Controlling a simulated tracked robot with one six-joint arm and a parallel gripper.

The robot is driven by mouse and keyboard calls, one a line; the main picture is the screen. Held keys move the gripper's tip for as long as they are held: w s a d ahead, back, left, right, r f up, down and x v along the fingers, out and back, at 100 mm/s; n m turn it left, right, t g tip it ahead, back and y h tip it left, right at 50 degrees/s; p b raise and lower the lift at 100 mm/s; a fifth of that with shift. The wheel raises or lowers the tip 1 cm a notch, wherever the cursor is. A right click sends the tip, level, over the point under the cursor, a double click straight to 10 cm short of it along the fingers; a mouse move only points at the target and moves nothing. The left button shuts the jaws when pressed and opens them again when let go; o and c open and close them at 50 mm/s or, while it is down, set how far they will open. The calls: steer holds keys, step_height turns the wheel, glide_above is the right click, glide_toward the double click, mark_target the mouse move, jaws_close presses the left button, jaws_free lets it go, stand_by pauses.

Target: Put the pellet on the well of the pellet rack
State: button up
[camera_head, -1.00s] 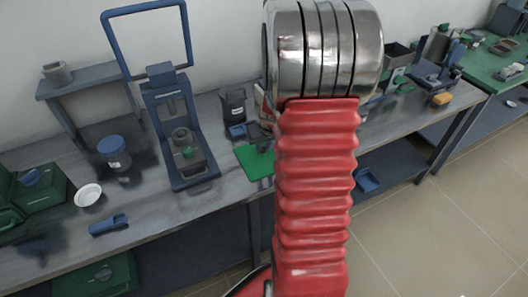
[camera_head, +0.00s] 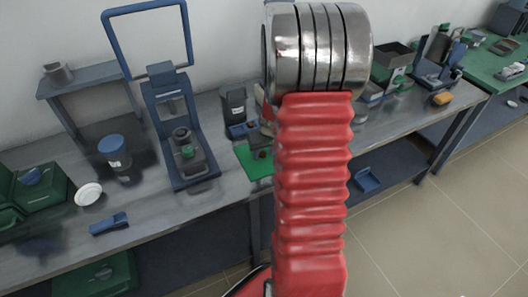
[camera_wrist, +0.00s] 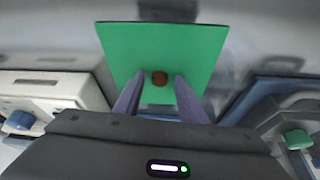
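A small brown round pellet (camera_wrist: 160,78) shows in the wrist view against a green mat (camera_wrist: 125,45). My gripper (camera_wrist: 159,80) points at the mat with its two fingers apart, one on each side of the pellet, with a visible gap to each. I cannot tell how high the fingertips are above the mat. In the head view the green mat (camera_head: 252,164) lies on the bench, partly behind my red arm, which hides much of this area. I cannot make out the pellet rack or its well for certain.
In the wrist view a white device (camera_wrist: 50,90) stands left of the mat and a blue device (camera_wrist: 275,95) right. In the head view a blue-framed press (camera_head: 182,145), a blue-lidded jar (camera_head: 115,150), a white dish (camera_head: 88,194) and a dark container (camera_head: 234,104) stand on the bench.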

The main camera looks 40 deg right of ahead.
steer(key=v, duration=1.2)
stand_by(0.3)
steer(key=shift+a+r, duration=0.1)
steer(key=shift+r, duration=0.05)
stand_by(0.5)
steer(key=s+a+r+n+t, duration=0.1)
steer(key=a+r, duration=0.3)
steer(key=a, duration=0.5)
steer(key=s+a+r+n, duration=0.1)
steer(key=a+r+n, duration=0.1)
steer(key=a+r, duration=0.45)
steer(key=s+a+r+n+y, duration=0.1)
steer(key=s+a+r, duration=0.1)
steer(key=s+a, duration=0.8)
steer(key=a, duration=0.4)
steer(key=shift+n+t+y, duration=0.3)
steer(key=shift+n+y, duration=0.1)
steer(key=shift+o, duration=0.7)
steer(key=shift+r, duration=0.15)
